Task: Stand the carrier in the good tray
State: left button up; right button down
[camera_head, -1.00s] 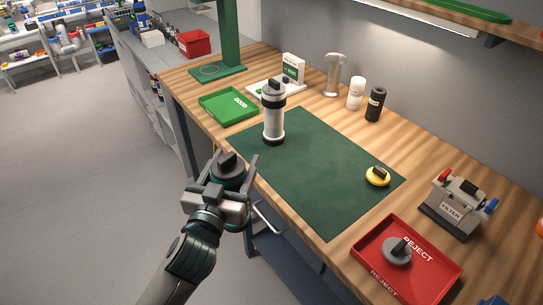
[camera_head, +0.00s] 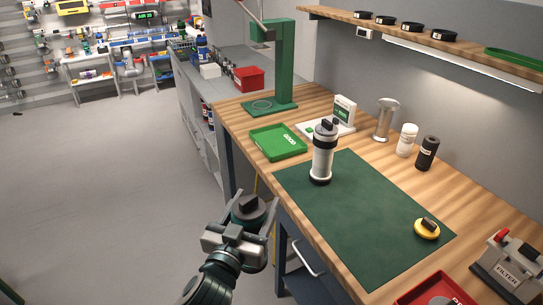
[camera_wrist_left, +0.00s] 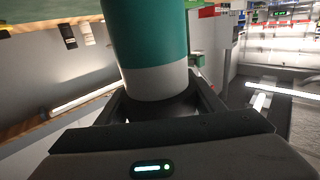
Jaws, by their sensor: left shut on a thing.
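My left gripper (camera_head: 240,238) is shut on a cylinder with a dark round end cap and a raised knob (camera_head: 249,207), apparently a carrier. It is held in front of the bench's left front edge, clear of the top. In the left wrist view the held carrier has a teal body with a pale band (camera_wrist_left: 150,60); its lower end is hidden between the fingers. Another carrier (camera_head: 322,158), pale with dark ends, stands upright on the green mat. The green good tray (camera_head: 290,153) lies flat beyond the mat's far left corner and looks empty. My right gripper is out of view.
A green stand (camera_head: 284,75) and a white device (camera_head: 343,112) are behind the tray. The red reject tray (camera_head: 415,290) and filter box (camera_head: 510,268) are at the right.

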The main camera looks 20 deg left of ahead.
aim_at(277, 144)
jog(key=i+j, duration=0.75)
jog(key=j, duration=0.2)
